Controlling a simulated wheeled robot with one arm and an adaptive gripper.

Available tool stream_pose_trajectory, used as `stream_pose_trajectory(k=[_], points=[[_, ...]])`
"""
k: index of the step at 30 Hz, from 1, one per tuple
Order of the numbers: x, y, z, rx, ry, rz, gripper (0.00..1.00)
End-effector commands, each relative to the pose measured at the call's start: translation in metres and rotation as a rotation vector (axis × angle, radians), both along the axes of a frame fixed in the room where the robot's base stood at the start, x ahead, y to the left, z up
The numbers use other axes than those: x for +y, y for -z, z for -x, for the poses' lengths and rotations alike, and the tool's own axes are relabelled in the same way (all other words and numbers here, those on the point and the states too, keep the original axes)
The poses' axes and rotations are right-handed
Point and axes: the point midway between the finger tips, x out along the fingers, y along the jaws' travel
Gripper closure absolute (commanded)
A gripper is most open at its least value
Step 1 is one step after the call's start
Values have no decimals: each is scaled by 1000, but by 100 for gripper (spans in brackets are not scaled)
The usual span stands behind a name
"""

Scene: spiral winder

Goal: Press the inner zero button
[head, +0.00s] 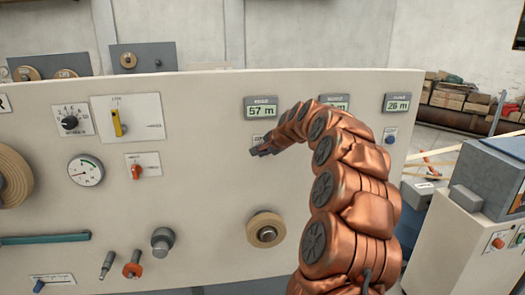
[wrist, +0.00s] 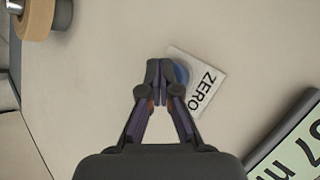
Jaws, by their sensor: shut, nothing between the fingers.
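A white ZERO plate (wrist: 206,88) with a round blue button (wrist: 182,72) shows in the wrist view. My gripper (wrist: 160,66) is shut and empty; its fingertips overlap the button's left edge in that view. I cannot tell whether they touch it. In the head view my gripper (head: 256,152) is at the panel below the left display (head: 260,108), which reads 57 m. A small plate (head: 257,138) shows there, with its button hidden by my gripper. The small heading above the display is too blurred to read surely.
The pale panel (head: 210,200) carries a roll (head: 266,231), a gauge (head: 85,170) and several knobs. A middle display (head: 335,102) is partly hidden by my arm. A right display (head: 397,103) reads 26 m, with a blue button (head: 390,139) below it.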

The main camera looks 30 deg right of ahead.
Motion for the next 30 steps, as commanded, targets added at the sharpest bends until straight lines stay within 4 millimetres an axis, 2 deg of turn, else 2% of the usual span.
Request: stream_pose_trajectory(k=[19,30], points=[[-1,0,-3,0,1,1,100],[4,0,10,-1,1,0,100]])
